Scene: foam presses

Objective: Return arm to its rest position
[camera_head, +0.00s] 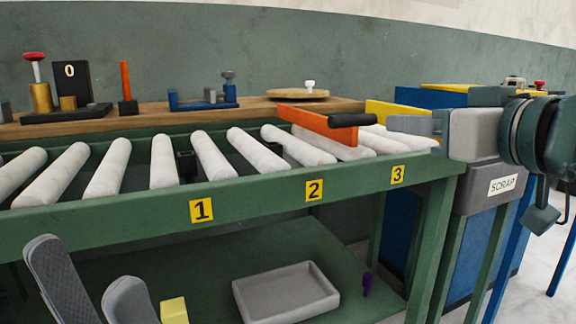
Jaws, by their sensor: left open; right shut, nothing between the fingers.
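My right gripper (402,124) comes in from the right, over the roller conveyor (240,190) near label 3. Its fingers point left and are shut with nothing between them. They are close to the black handle (350,120) of an orange bar (318,126) that lies across the rollers; I cannot tell whether they touch it. My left gripper (88,265) shows at the bottom left as two grey rounded fingers, spread apart and empty, in front of the conveyor's green frame.
A wooden shelf (160,118) behind the rollers bears several fixtures. A grey tray (286,292), a yellow block (173,310) and a small purple item (367,284) are on the lower shelf. A SCRAP bin (487,190) stands at the right, under my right arm.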

